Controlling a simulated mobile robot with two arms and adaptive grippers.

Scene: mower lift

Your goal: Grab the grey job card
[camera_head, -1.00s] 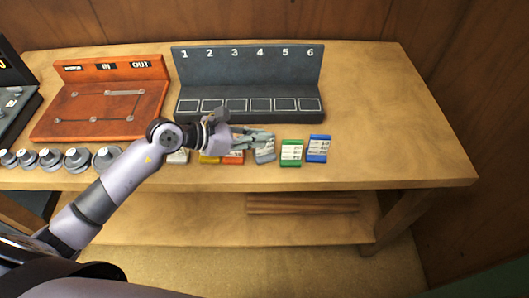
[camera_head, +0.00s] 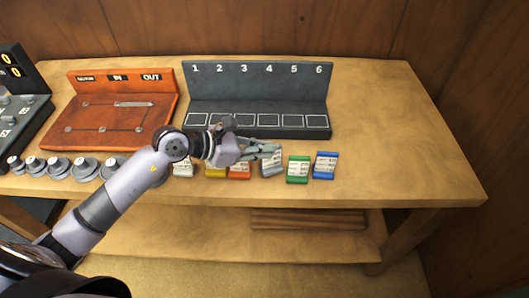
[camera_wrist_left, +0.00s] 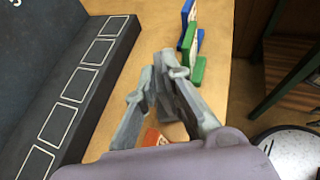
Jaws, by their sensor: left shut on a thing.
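The grey job card (camera_head: 272,164) is in the front row of cards on the wooden bench, between the orange card (camera_head: 239,172) and the green card (camera_head: 298,169). My left gripper (camera_head: 267,152) reaches in from the left and is shut on the grey card's upper part. The fingers hide part of it, and I cannot tell whether its base touches the bench. In the left wrist view the gripper's fingers (camera_wrist_left: 170,92) are close together and mostly hide the card. My right gripper is not in view.
A blue card (camera_head: 325,165) stands right of the green one; yellow (camera_head: 215,171) and white (camera_head: 182,167) cards stand to the left. Behind is a dark rack (camera_head: 256,100) numbered 1 to 6. An orange-brown IN/OUT board (camera_head: 120,95) and several grey knobs are at left. The bench's right end is clear.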

